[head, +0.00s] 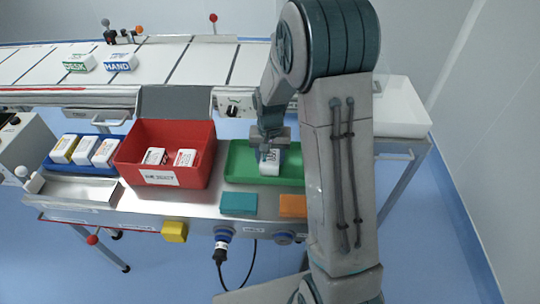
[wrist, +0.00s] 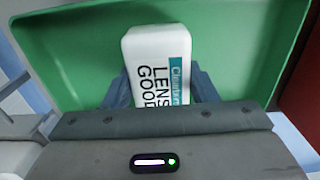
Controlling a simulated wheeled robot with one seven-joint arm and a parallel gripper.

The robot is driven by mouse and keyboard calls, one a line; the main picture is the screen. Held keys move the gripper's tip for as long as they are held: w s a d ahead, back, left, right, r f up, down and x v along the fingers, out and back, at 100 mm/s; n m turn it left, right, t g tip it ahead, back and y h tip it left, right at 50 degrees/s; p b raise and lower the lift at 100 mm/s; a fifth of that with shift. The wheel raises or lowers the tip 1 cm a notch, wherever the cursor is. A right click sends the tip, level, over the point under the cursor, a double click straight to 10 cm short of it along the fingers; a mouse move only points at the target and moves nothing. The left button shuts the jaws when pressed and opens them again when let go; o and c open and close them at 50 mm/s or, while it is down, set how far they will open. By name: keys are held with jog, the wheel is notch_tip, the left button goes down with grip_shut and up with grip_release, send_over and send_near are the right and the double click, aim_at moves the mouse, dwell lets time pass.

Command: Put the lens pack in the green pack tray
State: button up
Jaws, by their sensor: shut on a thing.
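The lens pack (wrist: 150,50) is white with a teal label and black letters reading LENS GOOD in the wrist view. My gripper (wrist: 160,92) is shut on it, one finger on each side. In the head view my gripper (head: 271,148) holds the lens pack (head: 270,165) over or in the green pack tray (head: 236,165). The tray's green floor and rim (wrist: 70,50) lie behind the pack in the wrist view. I cannot tell whether the pack touches the tray floor. My arm hides the tray's right end in the head view.
Left of the tray stands a red bin (head: 192,132) with two white packs inside. A blue tray (head: 62,165) with several packs is at the far left. Teal (head: 239,203) and orange (head: 292,205) blocks lie in front. A conveyor (head: 180,62) with two packs runs behind.

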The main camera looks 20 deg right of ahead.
aim_at(270, 155)
jog(key=o, duration=1)
jog(key=shift+o, duration=0.2)
jog(key=shift+r, duration=0.1)
notch_tip(270, 155, up, 12)
jog(key=p, duration=0.2)
jog(key=s+r+n+t, duration=0.1)
jog(key=s+r, duration=0.1)
jog(key=s, duration=0.8)
jog(key=s+r+n+t, duration=0.1)
jog(key=s+r+n, duration=0.1)
jog(key=s, duration=0.8)
jog(key=shift+s+a+r+n, duration=0.2)
jog(key=shift+s+r+n, duration=0.15)
jog(key=shift+r, duration=0.5)
